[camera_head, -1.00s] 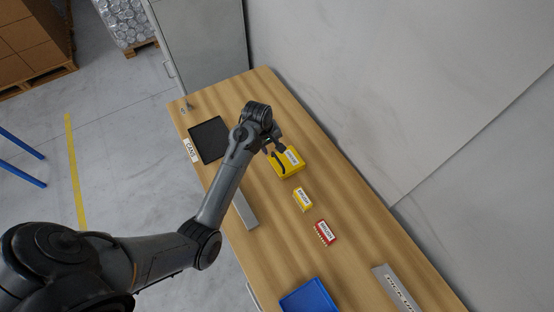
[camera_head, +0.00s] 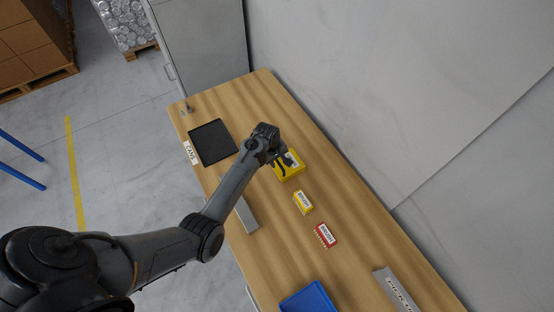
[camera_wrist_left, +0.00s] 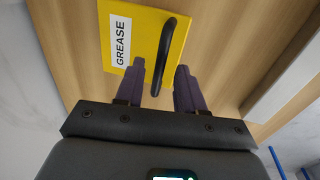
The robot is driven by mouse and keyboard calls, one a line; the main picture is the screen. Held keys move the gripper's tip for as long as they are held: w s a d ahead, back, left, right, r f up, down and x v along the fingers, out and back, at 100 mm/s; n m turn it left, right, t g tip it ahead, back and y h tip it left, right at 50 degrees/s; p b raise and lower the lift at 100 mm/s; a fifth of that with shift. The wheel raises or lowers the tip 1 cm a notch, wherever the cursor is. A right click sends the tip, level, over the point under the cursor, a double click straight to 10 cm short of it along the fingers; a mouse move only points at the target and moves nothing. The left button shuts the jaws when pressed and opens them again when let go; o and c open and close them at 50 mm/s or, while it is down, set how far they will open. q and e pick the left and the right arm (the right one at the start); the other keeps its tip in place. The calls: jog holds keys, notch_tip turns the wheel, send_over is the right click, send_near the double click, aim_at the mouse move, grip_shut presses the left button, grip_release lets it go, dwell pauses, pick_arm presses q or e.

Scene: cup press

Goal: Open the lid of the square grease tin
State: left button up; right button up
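The square grease tin (camera_head: 291,172) is a yellow box on the wooden table, with a white label and a black handle. In the left wrist view, the yellow tin (camera_wrist_left: 146,28) shows its "GREASE" label, and the black curved handle (camera_wrist_left: 165,45) runs down between my fingers. The lid looks shut. My left gripper (camera_head: 280,160) is over the tin. In the left wrist view, my left gripper (camera_wrist_left: 160,68) is open, with one finger on each side of the handle's end and gaps showing. My right gripper is not in view.
A small yellow box (camera_head: 303,202) and a red box (camera_head: 325,235) lie nearer on the table. A black tray (camera_head: 212,142) sits at the left edge, a blue tray (camera_head: 308,298) at the near end. A grey bar (camera_head: 246,216) lies by the left edge. A wall runs along the right.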

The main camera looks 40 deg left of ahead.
pick_arm(q)
grip_shut()
dwell(1.5)
